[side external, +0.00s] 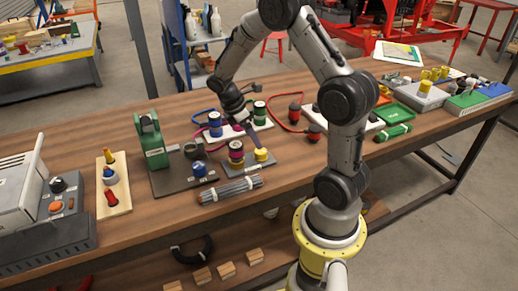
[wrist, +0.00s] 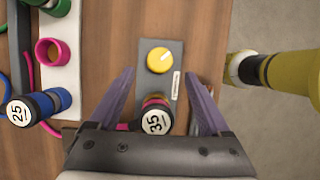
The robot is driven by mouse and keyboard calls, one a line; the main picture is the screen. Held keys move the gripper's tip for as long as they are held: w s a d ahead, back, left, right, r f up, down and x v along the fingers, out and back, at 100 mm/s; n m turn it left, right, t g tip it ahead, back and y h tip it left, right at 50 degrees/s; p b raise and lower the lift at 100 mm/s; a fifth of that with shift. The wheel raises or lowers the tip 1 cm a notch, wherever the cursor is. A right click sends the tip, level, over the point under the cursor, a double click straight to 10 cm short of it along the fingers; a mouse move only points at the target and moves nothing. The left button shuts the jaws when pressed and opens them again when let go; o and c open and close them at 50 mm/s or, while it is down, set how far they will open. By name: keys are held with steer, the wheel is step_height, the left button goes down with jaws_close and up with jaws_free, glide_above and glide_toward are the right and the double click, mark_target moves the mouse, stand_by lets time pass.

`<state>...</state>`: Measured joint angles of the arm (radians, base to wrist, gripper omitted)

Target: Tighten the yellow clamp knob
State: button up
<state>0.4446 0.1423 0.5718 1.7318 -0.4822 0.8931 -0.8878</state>
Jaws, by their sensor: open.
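The yellow clamp knob (wrist: 159,60) is round with a pale pointer mark and sits on a narrow grey plate (wrist: 175,50). In the side view the knob (side external: 261,155) stands at the right of that small plate. My gripper (wrist: 160,78) is open and empty, its two purple fingers spread to the left and right of the plate. The knob lies just beyond the fingertips, near the line midway between them; I see no contact. In the side view my gripper (side external: 246,128) is above the plate, pointing down, its fingertips partly hard to make out.
A dark-capped connector marked 35 (wrist: 155,119) stands on the same plate between my fingers. A blue connector marked 25 (wrist: 35,107) and a pink ring socket (wrist: 48,52) are at left. A bundle of dark rods (side external: 231,189) lies in front. A green pump (side external: 150,140) stands left.

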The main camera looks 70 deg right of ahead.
mark_target(261, 151)
steer(key=x, duration=0.6)
steer(key=shift+s+d+f, duration=0.1)
steer(key=shift+s+f, duration=0.05)
steer(key=shift+f, duration=0.15)
jaws_close()
